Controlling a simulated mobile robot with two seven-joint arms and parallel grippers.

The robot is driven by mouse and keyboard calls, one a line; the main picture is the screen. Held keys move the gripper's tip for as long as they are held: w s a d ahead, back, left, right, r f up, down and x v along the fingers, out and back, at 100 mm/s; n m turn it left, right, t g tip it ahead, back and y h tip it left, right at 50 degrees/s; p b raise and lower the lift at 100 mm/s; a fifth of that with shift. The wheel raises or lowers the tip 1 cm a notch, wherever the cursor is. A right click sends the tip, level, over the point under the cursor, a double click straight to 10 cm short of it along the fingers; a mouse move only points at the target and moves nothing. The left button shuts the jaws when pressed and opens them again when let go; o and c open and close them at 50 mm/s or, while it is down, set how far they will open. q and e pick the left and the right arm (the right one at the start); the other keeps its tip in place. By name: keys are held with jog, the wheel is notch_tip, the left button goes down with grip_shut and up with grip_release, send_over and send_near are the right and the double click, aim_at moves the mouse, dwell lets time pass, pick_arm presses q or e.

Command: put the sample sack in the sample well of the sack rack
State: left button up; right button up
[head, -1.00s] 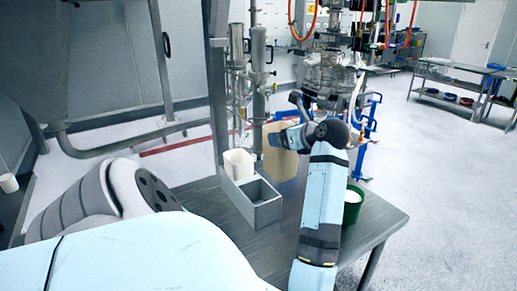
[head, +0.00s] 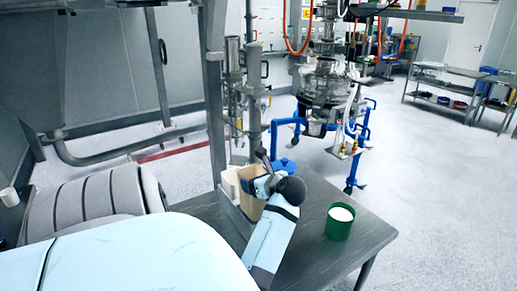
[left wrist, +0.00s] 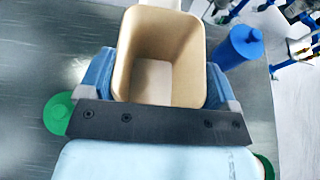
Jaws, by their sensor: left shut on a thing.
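The sample sack is a tan, open-topped, box-shaped bag (head: 250,206). My left gripper (head: 264,185) is shut on it. In the left wrist view, the sack (left wrist: 160,60) is upright between the two blue fingers (left wrist: 160,85) and looks empty inside. The sack rack (head: 231,214) is a grey box on the table, partly hidden behind the sack and my arm. A white container (head: 230,184) stands in its left part. The sack is at the rack's right part, just right of the white container; I cannot tell whether its base is inside the well. My right gripper is not in view.
A green pot of white powder (head: 339,222) stands on the grey table (head: 318,255), right of my arm. A blue bottle (left wrist: 240,45) stands close beside the sack. A metal post (head: 216,110) rises behind the rack.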

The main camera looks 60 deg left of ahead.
aim_at(263, 204)
pick_arm(q)
notch_tip(263, 204, down, 9)
jog(key=shift+r+p, duration=0.15)
jog(key=shift+p, duration=0.15)
jog(key=o, duration=1.2)
jog(key=shift+o, duration=0.2)
